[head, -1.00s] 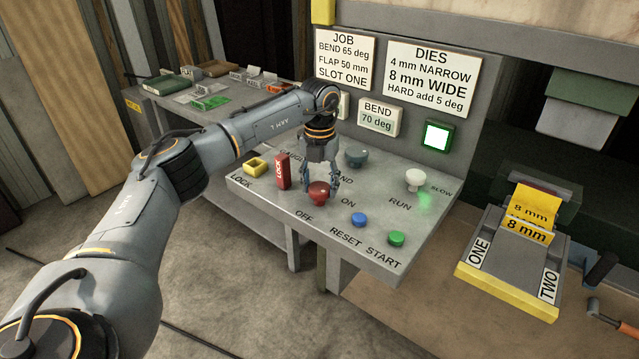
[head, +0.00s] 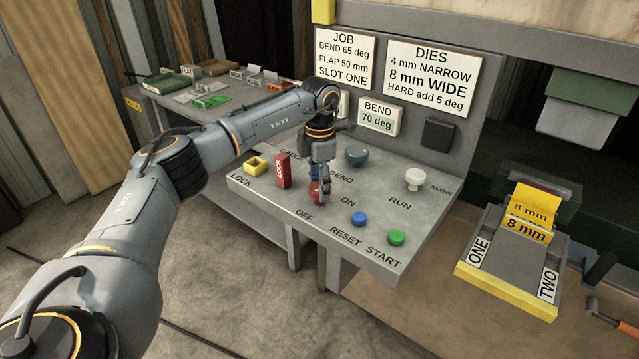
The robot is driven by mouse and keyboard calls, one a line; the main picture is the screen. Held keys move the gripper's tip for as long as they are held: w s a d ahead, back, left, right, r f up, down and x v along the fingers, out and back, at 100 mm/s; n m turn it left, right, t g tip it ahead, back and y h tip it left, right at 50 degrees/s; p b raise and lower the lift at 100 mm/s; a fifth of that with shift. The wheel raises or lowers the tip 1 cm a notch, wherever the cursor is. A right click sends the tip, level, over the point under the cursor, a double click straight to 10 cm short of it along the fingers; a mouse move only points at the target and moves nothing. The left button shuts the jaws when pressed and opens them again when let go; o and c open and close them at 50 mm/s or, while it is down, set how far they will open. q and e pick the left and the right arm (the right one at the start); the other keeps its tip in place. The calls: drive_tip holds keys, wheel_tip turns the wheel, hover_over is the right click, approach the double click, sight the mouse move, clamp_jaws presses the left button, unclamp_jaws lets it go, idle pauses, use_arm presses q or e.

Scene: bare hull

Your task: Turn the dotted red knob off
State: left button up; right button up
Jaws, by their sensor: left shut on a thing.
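The red knob (head: 314,194) sits on the grey sloped panel between the OFF and ON labels. My left gripper (head: 320,190) points down over it and is shut on it; the fingers hide part of the knob. Its dot cannot be made out. The square lamp (head: 438,134) on the upright panel is dark. My right gripper is not in view.
The panel (head: 375,258) also carries a red LOCK block (head: 283,170), a yellow holder (head: 256,164), a teal knob (head: 356,156), a white RUN knob (head: 414,179), a blue RESET button (head: 359,219) and a green START button (head: 396,237). A die holder (head: 505,284) stands to the right.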

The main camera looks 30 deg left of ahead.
use_arm(q)
drive_tip(key=shift+f+m, duration=0.1)
drive_tip(key=shift+m, duration=1.1)
drive_tip(key=shift+d+m, duration=0.1)
drive_tip(key=shift+m, duration=0.2)
drive_tip(key=o, duration=1.2)
drive_tip(key=shift+r, duration=0.25)
wheel_tip(320, 180, up, 12)
drive_tip(key=shift+f, duration=0.2)
drive_tip(key=shift+f, duration=0.1)
